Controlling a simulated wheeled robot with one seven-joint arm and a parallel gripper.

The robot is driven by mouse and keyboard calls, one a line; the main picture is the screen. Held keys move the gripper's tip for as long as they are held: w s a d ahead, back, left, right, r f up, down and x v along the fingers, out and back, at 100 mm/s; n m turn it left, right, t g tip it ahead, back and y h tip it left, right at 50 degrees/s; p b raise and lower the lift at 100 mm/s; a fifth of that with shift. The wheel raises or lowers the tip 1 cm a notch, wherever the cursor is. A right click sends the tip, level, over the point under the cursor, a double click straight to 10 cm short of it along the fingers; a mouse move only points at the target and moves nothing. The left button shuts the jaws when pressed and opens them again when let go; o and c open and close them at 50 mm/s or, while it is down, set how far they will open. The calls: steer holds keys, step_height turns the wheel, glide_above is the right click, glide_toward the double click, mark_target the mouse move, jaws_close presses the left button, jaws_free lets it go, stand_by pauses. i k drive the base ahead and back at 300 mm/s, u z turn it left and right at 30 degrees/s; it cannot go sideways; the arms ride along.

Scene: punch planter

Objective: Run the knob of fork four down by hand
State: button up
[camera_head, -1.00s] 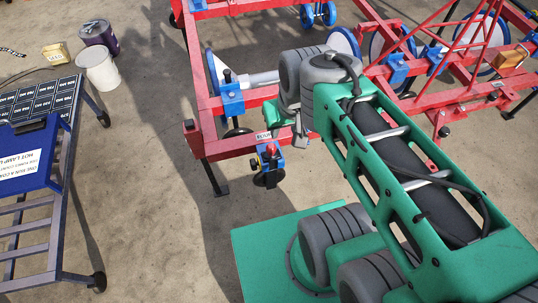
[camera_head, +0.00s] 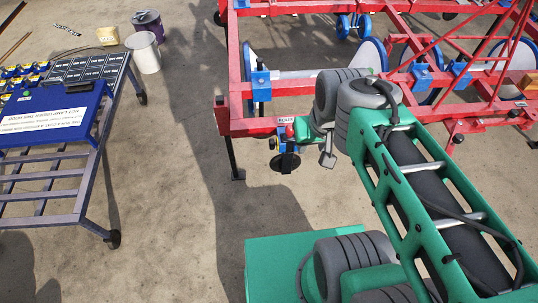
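A blue fork unit (camera_head: 275,143) with a red knob-like top (camera_head: 290,131) hangs at the near left corner of the red planter frame (camera_head: 262,127). A dark wheel (camera_head: 285,163) sits under it. A small white label (camera_head: 286,120) is above it; its number is too small to read. My gripper (camera_head: 328,158) is at the end of my green and grey arm, just right of the fork unit and apparently apart from it. Its fingers are small and partly hidden by my wrist, so I cannot tell whether they are open.
A blue cart (camera_head: 60,165) with a dark panel and a sign stands at left. A white bucket (camera_head: 145,53), a purple container (camera_head: 149,22) and a yellowish box (camera_head: 107,36) stand behind it. Bare ground (camera_head: 170,215) lies between cart and planter.

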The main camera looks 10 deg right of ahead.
mark_target(271, 143)
steer(key=u, duration=1.2)
steer(key=i, duration=1)
steer(key=z, duration=1.75)
